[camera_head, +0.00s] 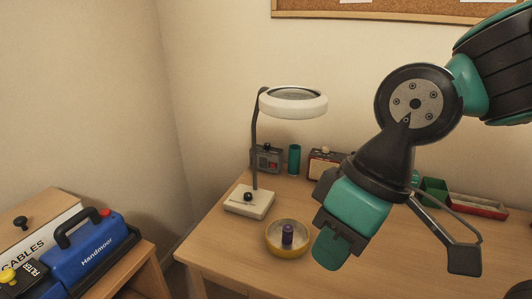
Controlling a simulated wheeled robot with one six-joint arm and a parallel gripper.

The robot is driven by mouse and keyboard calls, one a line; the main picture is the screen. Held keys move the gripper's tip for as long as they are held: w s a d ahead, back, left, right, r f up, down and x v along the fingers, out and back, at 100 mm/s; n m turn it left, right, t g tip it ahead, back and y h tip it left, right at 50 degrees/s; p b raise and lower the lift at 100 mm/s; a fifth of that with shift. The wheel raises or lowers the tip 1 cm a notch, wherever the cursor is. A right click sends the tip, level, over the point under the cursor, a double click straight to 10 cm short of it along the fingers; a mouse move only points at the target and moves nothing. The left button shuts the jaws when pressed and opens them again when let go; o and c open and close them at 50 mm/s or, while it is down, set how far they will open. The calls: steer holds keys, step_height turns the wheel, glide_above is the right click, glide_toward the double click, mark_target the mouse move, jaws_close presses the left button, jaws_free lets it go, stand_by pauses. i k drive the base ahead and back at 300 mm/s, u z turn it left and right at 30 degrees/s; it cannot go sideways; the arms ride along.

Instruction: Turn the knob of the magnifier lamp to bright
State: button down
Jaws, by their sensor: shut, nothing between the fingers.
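The magnifier lamp has a round white head (293,101) on a dark, bent stem. The stem rises from a pale square base (256,209) at the left part of the desk. A small black knob (248,196) sits on top of the base, near its middle. Which way the knob is set is too small to tell. My gripper (330,258) is shut and empty. It is at the right of the lamp base, apart from it, with its tip pointing down over the desk.
A yellow-rimmed bowl (287,252) with a purple object (288,234) stands between the lamp base and my gripper. A grey box (266,159), a teal cylinder (294,160) and a red radio-like box (323,164) stand behind. The desk left of the base is narrow.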

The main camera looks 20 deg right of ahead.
mark_target(248, 196)
steer(key=u, duration=0.4)
steer(key=k, duration=0.55)
steer(key=u, duration=1.1)
steer(key=i, duration=1.1)
steer(key=z, duration=1.05)
steer(key=i, duration=0.5)
steer(key=z, duration=0.55)
